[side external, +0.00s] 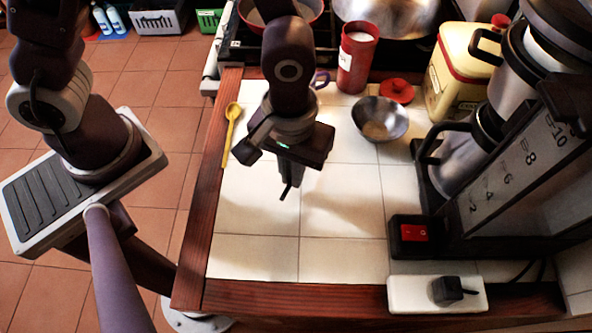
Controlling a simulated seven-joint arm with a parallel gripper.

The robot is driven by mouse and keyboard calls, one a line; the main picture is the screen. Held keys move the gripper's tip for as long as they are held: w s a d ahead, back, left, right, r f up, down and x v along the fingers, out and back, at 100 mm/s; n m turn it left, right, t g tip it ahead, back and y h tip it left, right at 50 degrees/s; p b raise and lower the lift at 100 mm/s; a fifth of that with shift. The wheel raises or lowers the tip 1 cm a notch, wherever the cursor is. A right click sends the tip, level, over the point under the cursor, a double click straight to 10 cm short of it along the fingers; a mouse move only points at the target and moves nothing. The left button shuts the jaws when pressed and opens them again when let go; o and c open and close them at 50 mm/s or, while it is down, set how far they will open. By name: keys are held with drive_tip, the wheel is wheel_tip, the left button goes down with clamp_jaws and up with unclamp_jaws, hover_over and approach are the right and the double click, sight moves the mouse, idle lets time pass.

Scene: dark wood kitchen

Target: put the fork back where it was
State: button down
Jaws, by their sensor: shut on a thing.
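My gripper (289,177) hangs over the white tiled counter (265,222), pointing down, left of the metal bowl. It is shut on a thin dark thing (287,191) that pokes out below the fingers. This thing is too small and dark to tell whether it is the fork, and I see no other fork. I cannot tell whether its lower end touches the tiles.
A yellow spoon (231,122) lies along the counter's left wooden edge. Behind are a metal bowl (380,119), a red lid (396,90) and a red canister (356,62). A coffee machine (510,165) fills the right side. The front middle tiles are clear.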

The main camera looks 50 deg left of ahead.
wheel_tip(320, 180, down, 3)
drive_tip(key=shift+r, duration=0.1)
drive_tip(key=c, duration=1.6)
unclamp_jaws()
drive_tip(key=shift+o, duration=0.2)
